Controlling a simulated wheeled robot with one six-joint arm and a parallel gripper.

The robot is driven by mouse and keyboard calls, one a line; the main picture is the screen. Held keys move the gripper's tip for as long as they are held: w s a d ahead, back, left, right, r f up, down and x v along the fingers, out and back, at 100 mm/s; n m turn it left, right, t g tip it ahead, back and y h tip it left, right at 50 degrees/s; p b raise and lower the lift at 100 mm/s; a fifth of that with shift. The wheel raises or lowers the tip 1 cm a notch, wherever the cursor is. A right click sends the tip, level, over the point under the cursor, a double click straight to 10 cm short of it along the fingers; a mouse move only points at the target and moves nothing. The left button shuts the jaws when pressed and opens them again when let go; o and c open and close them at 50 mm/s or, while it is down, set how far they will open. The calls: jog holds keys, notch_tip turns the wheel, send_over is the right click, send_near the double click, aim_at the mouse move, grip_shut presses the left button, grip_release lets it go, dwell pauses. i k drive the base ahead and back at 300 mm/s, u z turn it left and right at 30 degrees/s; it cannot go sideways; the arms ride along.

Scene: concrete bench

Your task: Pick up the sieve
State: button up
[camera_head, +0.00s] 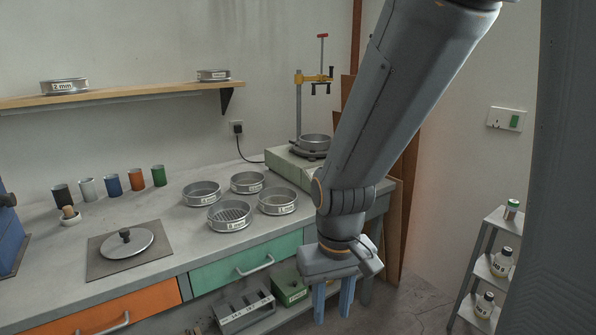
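Several round metal sieves with white labels sit on the bench. One stands at the back left (202,194), one at the back right (247,182), one at the front right (277,201), and one with a coarse mesh at the front left (229,216). Another sieve (316,143) sits on the shaker at the back. Two more are on the wall shelf, one marked 2 mm (64,87) and one farther right (213,75). My gripper (333,302) points down in front of the bench's right end, right of and below the bench sieves. Its two blue fingers are apart with nothing visible between them.
The shaker (297,163) with its clamp post stands at the bench's back right. A lid (124,243) on a grey mat, coloured cups (112,185) and a small brush-like item (69,214) are left. A bottle rack (500,262) stands right.

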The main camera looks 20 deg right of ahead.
aim_at(274, 201)
jog(key=z, duration=0.05)
jog(key=i, duration=1)
jog(key=u, duration=0.05)
